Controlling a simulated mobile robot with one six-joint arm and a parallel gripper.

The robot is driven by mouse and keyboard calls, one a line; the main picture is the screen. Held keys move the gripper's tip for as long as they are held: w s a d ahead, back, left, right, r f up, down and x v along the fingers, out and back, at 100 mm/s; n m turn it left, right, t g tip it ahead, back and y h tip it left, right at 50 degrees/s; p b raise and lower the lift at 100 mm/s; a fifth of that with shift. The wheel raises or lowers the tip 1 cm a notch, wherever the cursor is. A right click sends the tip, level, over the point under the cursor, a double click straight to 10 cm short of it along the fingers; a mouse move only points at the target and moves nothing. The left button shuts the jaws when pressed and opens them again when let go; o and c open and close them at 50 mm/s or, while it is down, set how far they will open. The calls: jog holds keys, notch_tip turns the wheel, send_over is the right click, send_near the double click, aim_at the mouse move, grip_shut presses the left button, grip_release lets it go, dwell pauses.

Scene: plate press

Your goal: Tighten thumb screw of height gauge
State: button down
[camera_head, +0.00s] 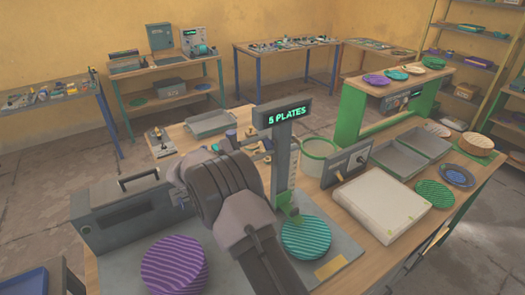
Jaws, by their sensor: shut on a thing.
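The height gauge (284,159) is a grey upright post with a scale on its face. Its dark display (282,112) reads "5 PLATES" in green. A green part (290,212) sits low on the post, just above a teal ribbed plate (306,238) on the grey base. I cannot make out the thumb screw; my dark grey arm covers the area left of the post. My gripper's fingers do not show, being hidden by the arm or out of the picture, so their contact with the screw cannot be seen.
A purple ribbed stack (174,265) stands front left. A dark box with a handle (135,208) is behind it. A cream block (381,205), grey trays (398,160) and a green ribbed plate (436,194) are right. A green-rimmed tub (320,150) stands behind the gauge.

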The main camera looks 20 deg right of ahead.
jog(key=shift+m+b, duration=3.25)
jog(key=shift+m, duration=1.65)
jog(key=c, duration=1)
grip_release()
jog(key=shift+o, duration=0.2)
jog(key=s+a+p, duration=0.3)
jog(key=a+p, duration=0.1)
jog(key=a, duration=1.3)
jog(key=shift+s, duration=0.2)
